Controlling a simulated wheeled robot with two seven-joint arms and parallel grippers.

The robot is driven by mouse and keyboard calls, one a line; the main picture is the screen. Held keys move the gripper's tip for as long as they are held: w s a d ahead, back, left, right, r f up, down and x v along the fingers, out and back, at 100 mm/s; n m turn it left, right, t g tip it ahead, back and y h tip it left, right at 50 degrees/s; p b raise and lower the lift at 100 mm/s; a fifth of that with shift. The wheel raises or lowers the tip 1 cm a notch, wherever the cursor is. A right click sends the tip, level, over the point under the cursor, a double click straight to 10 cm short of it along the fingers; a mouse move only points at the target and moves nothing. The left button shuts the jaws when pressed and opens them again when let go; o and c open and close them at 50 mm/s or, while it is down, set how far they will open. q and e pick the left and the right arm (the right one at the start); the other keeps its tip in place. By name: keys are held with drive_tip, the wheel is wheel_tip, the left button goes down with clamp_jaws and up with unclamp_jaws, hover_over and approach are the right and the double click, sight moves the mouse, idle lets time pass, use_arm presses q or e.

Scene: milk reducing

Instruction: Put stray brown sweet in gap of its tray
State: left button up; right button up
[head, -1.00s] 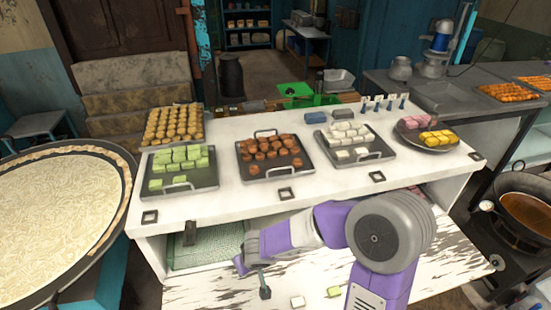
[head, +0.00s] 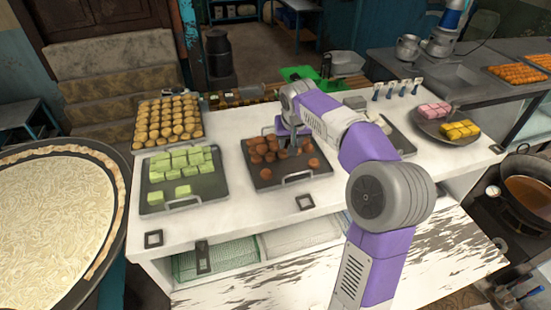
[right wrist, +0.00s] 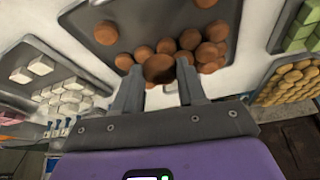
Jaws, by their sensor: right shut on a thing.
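My right gripper (head: 291,148) is over the dark tray of brown sweets (head: 262,182) on the white counter, reaching down from above. In the right wrist view its two fingers are shut on a brown sweet (right wrist: 159,68). Several other brown sweets (right wrist: 192,38) lie on the tray beyond and beside it. The held sweet is close to the row of sweets; I cannot tell whether it touches them or the tray. In the head view the gripper and forearm hide part of the tray's far right side. My left gripper is not in view.
A tray of green sweets (head: 190,192) stands left of the brown tray. A tray of white sweets (head: 402,146) stands to the right, partly behind my arm. Golden sweets (head: 165,122) and a plate of pink and yellow sweets (head: 447,135) lie farther out.

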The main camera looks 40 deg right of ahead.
hover_over(290, 169)
drive_tip(key=s, duration=0.1)
drive_tip(key=f, duration=0.5)
drive_tip(key=shift+s+a+f+b, duration=0.15)
drive_tip(key=shift+s+a+b, duration=0.05)
drive_tip(key=shift+a+b, duration=0.15)
wheel_tip(290, 169, down, 4)
drive_tip(key=shift+s+r, duration=0.1)
drive_tip(key=shift+r, duration=0.1)
drive_tip(key=shift+f, duration=0.2)
drive_tip(key=shift+f+b, duration=0.2)
drive_tip(key=shift+b, duration=0.2)
drive_tip(key=o, duration=1.1)
drive_tip(key=shift+r, duration=0.15)
